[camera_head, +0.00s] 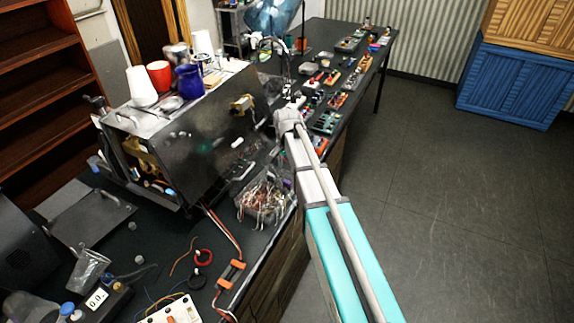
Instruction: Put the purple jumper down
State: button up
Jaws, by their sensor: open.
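My arm (318,190) reaches from the bottom edge up along the bench's right edge. Its grey wrist joint (288,117) is beside the right side of the brewer. My gripper lies beyond that joint among dark clutter, and I cannot make out its fingers. A clear bin (262,203) full of tangled jumper wires stands on the bench just below and left of the wrist. A small purple spot shows at the bin's upper right, too small to tell whether it is the purple jumper. I see no purple jumper clearly in the air.
The metal brewer (205,140) stands on the dark bench with cups on top, including a blue mug (189,82). A probe with an orange body (231,274) and loose wires lie in front. Several small parts line the far bench. The floor (450,200) at right is clear.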

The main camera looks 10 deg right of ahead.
jog(key=shift+r+p, duration=1.45)
jog(key=shift+r, duration=0.35)
jog(key=s+d+n, duration=0.1)
jog(key=s+n, duration=0.3)
jog(key=s, duration=0.7)
jog(key=s+d+n, duration=0.2)
jog(key=s+n, duration=0.2)
jog(key=s, duration=0.6)
jog(key=shift+s+d, duration=0.25)
jog(key=shift+s, duration=0.15)
